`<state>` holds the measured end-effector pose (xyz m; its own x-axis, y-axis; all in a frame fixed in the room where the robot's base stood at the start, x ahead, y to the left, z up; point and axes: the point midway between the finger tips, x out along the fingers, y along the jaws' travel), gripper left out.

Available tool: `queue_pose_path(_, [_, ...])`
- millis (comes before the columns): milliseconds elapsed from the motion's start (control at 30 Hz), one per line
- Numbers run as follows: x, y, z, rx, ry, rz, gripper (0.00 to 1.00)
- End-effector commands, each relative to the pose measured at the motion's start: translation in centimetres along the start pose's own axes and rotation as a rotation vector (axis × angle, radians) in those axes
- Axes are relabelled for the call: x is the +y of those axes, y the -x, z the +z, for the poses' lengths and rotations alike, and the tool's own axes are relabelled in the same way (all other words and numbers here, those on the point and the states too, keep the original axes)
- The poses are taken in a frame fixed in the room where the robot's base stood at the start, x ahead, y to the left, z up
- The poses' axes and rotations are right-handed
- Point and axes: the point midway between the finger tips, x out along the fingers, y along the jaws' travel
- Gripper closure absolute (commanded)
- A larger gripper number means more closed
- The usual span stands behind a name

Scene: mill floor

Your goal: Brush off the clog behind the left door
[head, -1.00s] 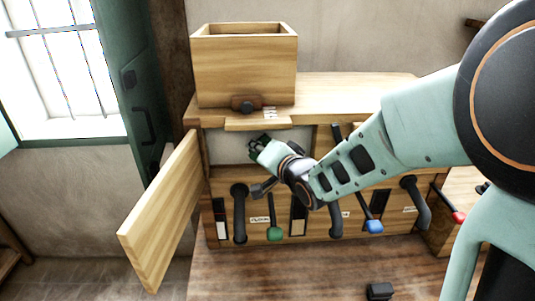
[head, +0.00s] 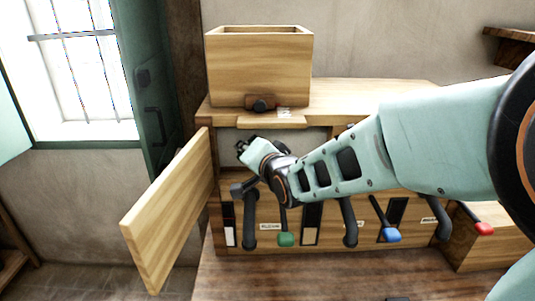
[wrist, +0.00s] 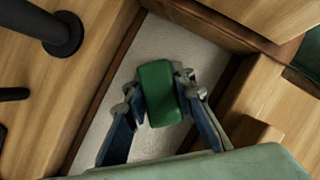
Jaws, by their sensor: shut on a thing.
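The left door (head: 172,212) is a plain wooden panel. It stands swung open at the left of the wooden cabinet. The opening behind it shows a pale grey back surface (head: 300,141), also in the wrist view (wrist: 118,85). My gripper (head: 246,149) reaches into this opening near its left side. In the wrist view my gripper (wrist: 158,80) is shut on a green block (wrist: 161,95), held between both fingers in front of the pale surface. Bristles do not show, so I cannot tell if it is the brush. I make out no clog.
A wooden hopper box (head: 258,68) stands on the cabinet top. Below the opening are several levers, with a green knob (head: 286,239), a blue knob (head: 391,235) and a red knob (head: 484,229). A green shutter (head: 150,90) is at the left.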

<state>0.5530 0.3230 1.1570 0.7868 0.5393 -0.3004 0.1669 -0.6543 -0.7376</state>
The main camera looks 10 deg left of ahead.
Motion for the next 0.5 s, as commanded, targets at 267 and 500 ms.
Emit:
queue_pose_path(267, [-0.97, -0.42, 0.86, 0.002, -0.001, -0.003, 1.00])
queue_pose_path(500, [-0.96, -0.35, 0.84, 0.002, -0.001, -0.001, 1.00])
